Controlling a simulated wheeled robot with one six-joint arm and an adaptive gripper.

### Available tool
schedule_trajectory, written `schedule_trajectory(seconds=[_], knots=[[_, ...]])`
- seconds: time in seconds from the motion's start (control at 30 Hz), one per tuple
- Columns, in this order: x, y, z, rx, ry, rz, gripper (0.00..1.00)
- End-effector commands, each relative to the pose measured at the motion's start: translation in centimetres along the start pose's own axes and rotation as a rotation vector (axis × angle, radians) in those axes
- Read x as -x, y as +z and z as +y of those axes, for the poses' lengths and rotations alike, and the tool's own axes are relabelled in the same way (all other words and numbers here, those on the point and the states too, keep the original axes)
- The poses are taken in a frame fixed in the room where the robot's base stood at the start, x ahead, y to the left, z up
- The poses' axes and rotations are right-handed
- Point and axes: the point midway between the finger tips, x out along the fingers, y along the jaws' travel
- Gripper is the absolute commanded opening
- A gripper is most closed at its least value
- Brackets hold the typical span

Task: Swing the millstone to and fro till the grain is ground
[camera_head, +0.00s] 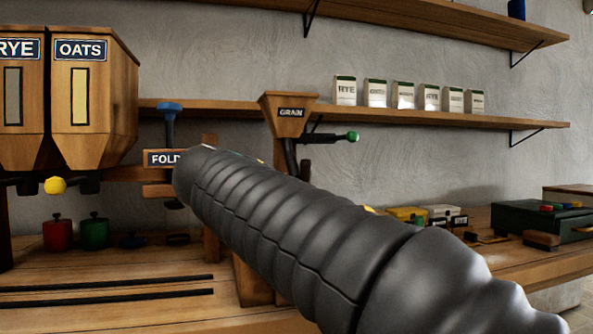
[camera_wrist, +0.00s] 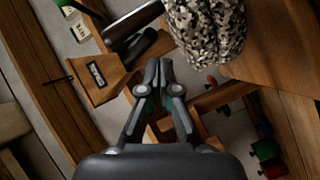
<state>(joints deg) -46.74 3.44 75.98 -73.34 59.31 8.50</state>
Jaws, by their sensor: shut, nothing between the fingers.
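The millstone (camera_wrist: 206,38), mottled grey, black and white, fills the top middle of the wrist view; my arm hides it in the head view. My gripper (camera_wrist: 159,68) is shut and empty, its fingertips just beside the stone's lower left side in that picture. I cannot tell whether they touch it. The wooden GRAIN hopper (camera_head: 288,118) stands behind my arm in the head view, with a dark chute below. The hopper also shows left of my fingers in the wrist view (camera_wrist: 108,84).
RYE (camera_head: 20,95) and OATS (camera_head: 92,100) bins hang at left, above red (camera_head: 58,234) and green (camera_head: 95,232) lidded pots. A green-tipped lever (camera_head: 340,137) juts right of the hopper. A dark green case (camera_head: 535,228) stands on the right bench.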

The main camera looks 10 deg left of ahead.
Motion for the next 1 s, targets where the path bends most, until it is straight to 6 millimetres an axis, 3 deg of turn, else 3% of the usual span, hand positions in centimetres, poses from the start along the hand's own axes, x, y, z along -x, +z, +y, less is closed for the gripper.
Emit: schedule_trajectory(seconds=[0.03, 0.2, 0.33, 0.47, 0.67, 1.0], knots=[[0.7, -1.5, -0.8, 0.094, 0.038, -0.035, 0.00], [3.8, -4.1, -1.3, 0.343, 0.172, -0.178, 0.00], [5.8, -5.1, -1.5, 0.437, 0.230, -0.253, 0.00], [6.5, -5.3, -1.4, 0.471, 0.253, -0.287, 0.00], [4.7, -4.8, -0.8, 0.473, 0.254, -0.292, 0.00], [-1.1, -3.5, 1.2, 0.471, 0.254, -0.292, 0.00]])
